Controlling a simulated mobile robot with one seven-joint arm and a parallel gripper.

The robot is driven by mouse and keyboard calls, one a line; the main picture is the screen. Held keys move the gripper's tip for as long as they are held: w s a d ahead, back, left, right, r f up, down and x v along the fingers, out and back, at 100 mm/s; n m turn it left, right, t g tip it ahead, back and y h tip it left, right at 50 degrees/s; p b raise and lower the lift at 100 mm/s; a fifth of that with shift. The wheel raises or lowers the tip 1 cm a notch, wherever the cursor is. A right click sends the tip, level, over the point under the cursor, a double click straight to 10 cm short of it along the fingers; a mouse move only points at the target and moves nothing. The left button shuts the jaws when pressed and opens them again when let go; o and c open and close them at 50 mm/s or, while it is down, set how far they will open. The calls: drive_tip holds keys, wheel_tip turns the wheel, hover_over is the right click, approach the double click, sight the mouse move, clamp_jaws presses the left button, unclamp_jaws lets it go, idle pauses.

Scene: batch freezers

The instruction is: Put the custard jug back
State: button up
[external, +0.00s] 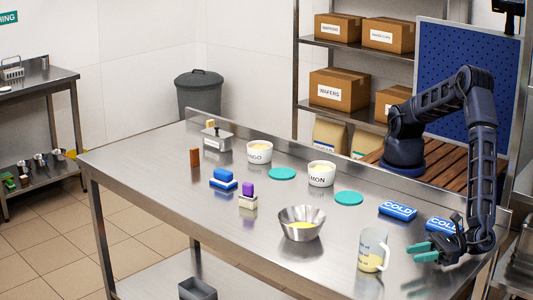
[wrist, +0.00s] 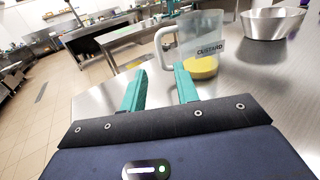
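The custard jug (external: 372,251) is a clear measuring jug with a little yellow custard at the bottom. It stands upright on the steel table (external: 300,262) near the front right edge. In the wrist view the jug (wrist: 205,48) shows its CUSTARD label, with its handle on the left side toward my gripper. My gripper (external: 422,252) is just right of the jug in the external view. Its teal fingers (wrist: 160,88) are apart with nothing between them, and the jug is beyond the tips.
White tubs (external: 259,152), teal lids (external: 348,198) and small blocks (external: 223,179) stand farther back. The table's front edge is close to the jug.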

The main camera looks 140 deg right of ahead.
drive_tip(key=shift+v, duration=1.1)
drive_tip(key=s+d+r+m+g, duration=0.2)
drive_tip(key=d+r+m+g, duration=0.15)
drive_tip(key=d+r, duration=0.45)
drive_tip(key=s+d+r+m+g, duration=0.2)
drive_tip(key=d+r+m+g, duration=0.15)
drive_tip(key=d, duration=0.75)
drive_tip(key=s+d+r+m+g, duration=0.25)
drive_tip(key=d+r+m, duration=0.3)
drive_tip(key=d, duration=0.45)
drive_tip(key=s+d+r+m+g+y, duration=0.35)
drive_tip(key=s+d+r+m, duration=0.3)
drive_tip(key=s+d, duration=0.7)
drive_tip(key=s+d+r+m+t+y, duration=0.1)
drive_tip(key=s+m+y, duration=0.1)
drive_tip(key=s, duration=0.6)
drive_tip(key=s+d+m+y, duration=0.2)
drive_tip(key=s+m, duration=0.3)
drive_tip(key=s, duration=0.4)
drive_tip(key=s+d+r+m+t+y, duration=0.1)
drive_tip(key=s+m+y, duration=0.1)
drive_tip(key=s, duration=0.7)
drive_tip(key=shift+d+r+m+t, duration=0.3)
drive_tip(key=shift+d+m, duration=0.05)
drive_tip(key=shift+m, duration=0.35)
